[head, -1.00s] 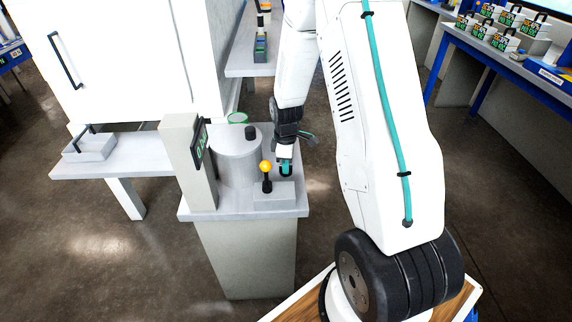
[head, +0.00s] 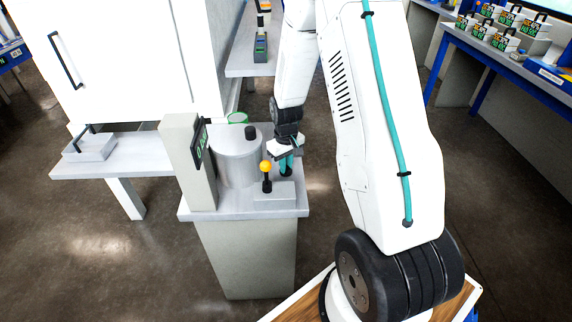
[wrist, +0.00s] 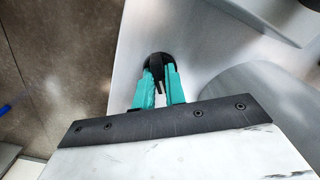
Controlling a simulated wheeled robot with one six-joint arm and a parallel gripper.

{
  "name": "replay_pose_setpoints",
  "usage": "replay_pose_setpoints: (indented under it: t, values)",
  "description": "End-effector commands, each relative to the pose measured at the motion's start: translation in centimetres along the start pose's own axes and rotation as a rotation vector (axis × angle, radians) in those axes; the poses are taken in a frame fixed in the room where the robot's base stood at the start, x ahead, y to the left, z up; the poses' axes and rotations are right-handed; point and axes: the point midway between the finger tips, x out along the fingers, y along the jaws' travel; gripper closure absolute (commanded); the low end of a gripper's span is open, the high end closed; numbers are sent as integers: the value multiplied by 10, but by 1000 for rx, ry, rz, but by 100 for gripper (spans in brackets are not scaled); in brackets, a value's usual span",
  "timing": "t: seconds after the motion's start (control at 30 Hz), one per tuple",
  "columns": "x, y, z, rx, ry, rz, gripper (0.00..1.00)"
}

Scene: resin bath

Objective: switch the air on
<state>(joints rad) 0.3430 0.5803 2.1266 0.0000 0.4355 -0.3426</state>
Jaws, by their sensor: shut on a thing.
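My gripper (head: 286,163) is low over the right part of the grey pedestal top, behind the lever. In the wrist view, its two teal fingers (wrist: 160,80) are closed around a black round knob (wrist: 157,62) with a narrow ridge. The knob sits on the pale top; the fingers partly hide it. A lever with a yellow ball (head: 266,167) stands upright on a small grey block (head: 275,196), apart from my gripper. A grey post carries a dark display (head: 200,146) with green marks that I cannot read.
A grey cylindrical vessel (head: 237,165) with a black knob on its lid stands left of my gripper. A white cabinet (head: 130,60) rises behind at the left. A bench (head: 115,157) with a handled tray adjoins the pedestal (head: 245,255). Floor is clear in front.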

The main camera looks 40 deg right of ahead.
Motion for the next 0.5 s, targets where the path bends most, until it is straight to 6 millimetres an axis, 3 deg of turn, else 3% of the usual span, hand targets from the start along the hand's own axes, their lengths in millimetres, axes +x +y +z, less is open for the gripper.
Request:
replay_pose_setpoints:
  t: [0.5]
  values:
    - [-1,1,-2,87,4,1,100]
